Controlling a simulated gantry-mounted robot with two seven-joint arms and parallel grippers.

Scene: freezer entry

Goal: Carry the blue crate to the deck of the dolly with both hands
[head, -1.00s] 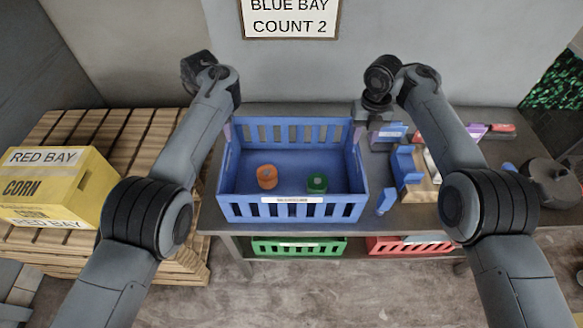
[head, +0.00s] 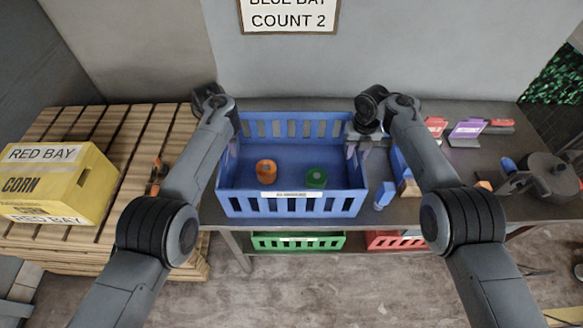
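The blue crate (head: 290,205) stands upright on the grey table, with an orange round piece (head: 266,170) and a green round piece (head: 316,177) inside. My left gripper (head: 236,145) is at the crate's left end, mostly hidden by my own forearm, so its fingers cannot be judged. My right gripper (head: 357,149) points down at the crate's right end wall. Its two fingers look apart, one on each side of the rim. I cannot make out the dolly or its deck for certain.
A yellow corn box (head: 50,185) sits on wooden pallets (head: 125,135) at the left. A green crate (head: 298,242) and a red crate (head: 395,241) lie below the table. Right of the blue crate are small blue parts (head: 385,195), a purple stand (head: 467,131) and a dark round pot (head: 548,175).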

